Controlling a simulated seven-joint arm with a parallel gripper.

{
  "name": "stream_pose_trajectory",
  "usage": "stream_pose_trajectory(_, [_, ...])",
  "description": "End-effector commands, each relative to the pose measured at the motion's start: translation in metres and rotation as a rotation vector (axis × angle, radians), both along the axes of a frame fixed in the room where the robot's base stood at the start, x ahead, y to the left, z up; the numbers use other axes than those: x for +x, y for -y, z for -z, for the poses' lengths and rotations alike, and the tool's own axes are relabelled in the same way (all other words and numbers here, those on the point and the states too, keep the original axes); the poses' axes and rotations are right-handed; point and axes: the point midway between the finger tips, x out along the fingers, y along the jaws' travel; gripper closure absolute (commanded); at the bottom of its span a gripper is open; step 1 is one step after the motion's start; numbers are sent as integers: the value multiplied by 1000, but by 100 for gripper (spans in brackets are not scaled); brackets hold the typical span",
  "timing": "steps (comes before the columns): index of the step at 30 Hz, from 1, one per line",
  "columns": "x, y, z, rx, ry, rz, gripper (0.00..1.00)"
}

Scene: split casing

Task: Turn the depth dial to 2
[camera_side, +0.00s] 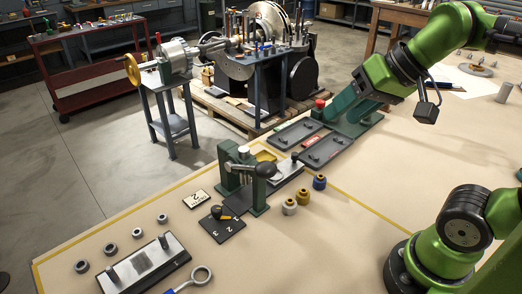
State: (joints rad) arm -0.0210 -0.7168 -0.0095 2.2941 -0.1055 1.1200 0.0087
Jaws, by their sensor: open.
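A pale card (196,199) with a black 2 lies just behind and left of the plate. The end of my arm (378,80) is at the upper right, far from the dial. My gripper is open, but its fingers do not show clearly. Nothing touches the dial.
A green lever press (258,175) stands close right of the dial. The table's front middle is clear.

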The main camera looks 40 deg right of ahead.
Motion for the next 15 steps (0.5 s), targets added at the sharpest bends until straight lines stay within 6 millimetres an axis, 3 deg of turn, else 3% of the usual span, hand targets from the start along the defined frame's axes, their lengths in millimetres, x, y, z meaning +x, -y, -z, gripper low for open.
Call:
stream_pose_trajectory(8, [50, -25, -16, 49, -200, 38, 45])
stream_pose_trajectory(15, [114, -81, -15, -31, -377, 185, 45])
